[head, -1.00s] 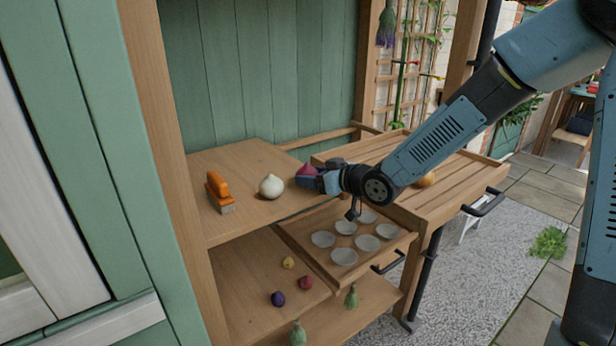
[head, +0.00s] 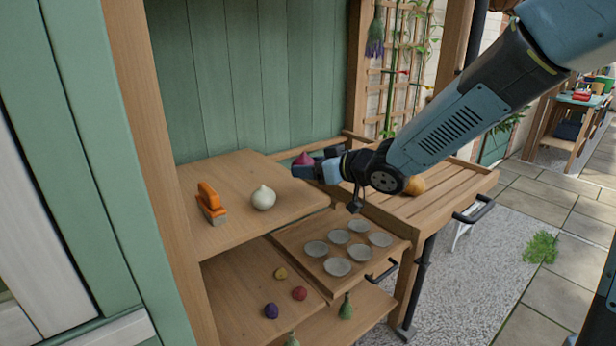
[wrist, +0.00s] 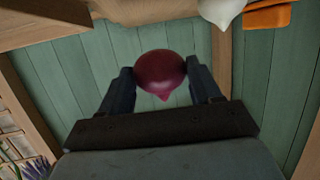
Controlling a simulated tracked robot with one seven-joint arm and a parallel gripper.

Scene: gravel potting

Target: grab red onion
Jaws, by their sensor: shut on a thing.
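The red onion (head: 303,160) is dark red and round, held between the jaws of my gripper (head: 318,168). In the wrist view the red onion (wrist: 161,74) sits between the two fingertips, with a finger touching each side and its pointed tip toward the palm. My gripper (wrist: 160,80) is shut on it. In the head view the gripper partly hides the onion, which is held above the level of the upper shelf (head: 235,225), near its right back part.
A tray with several pale dishes (head: 338,266) is below. A yellow-brown onion (head: 414,186) lies on the slatted top (head: 440,200) behind my arm.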

